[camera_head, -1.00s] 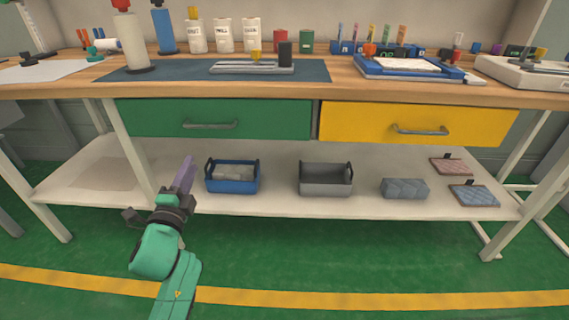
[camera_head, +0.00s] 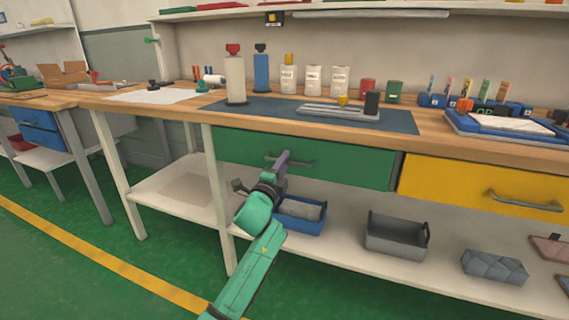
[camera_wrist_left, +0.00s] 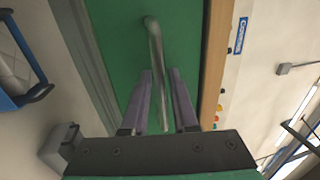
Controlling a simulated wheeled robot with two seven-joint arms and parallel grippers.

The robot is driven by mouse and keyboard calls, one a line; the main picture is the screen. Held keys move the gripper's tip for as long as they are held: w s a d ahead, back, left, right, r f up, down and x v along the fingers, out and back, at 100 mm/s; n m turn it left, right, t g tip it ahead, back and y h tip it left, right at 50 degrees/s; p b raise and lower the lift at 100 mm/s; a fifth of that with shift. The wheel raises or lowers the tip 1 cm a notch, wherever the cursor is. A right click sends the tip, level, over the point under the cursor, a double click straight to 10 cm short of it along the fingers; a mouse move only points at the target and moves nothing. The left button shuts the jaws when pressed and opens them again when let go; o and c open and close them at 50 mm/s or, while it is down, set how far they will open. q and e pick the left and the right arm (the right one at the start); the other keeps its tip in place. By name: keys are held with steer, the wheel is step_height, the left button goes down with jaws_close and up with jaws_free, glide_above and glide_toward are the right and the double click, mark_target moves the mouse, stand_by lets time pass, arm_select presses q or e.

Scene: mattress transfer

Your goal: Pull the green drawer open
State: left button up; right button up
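The green drawer (camera_head: 350,165) sits under the workbench top and looks shut, its front about level with the yellow drawer. Its grey bar handle (camera_head: 303,164) is partly covered by my left gripper (camera_head: 284,158). In the left wrist view, the handle (camera_wrist_left: 155,45) runs between the two purple fingers of my left gripper (camera_wrist_left: 160,75). The fingers stand apart on either side of the bar, with a gap visible. Whether the bar touches either finger cannot be told. My right gripper is not in view.
The yellow drawer (camera_head: 480,185) is to the right. Below, the white shelf (camera_head: 345,248) holds a blue bin (camera_head: 302,225), a grey bin (camera_head: 395,240) and a patterned grey block (camera_head: 494,267). A table leg (camera_head: 220,200) stands left of my arm. Green floor in front is clear.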

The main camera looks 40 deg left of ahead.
arm_select(q)
jaws_close()
stand_by(1.3)
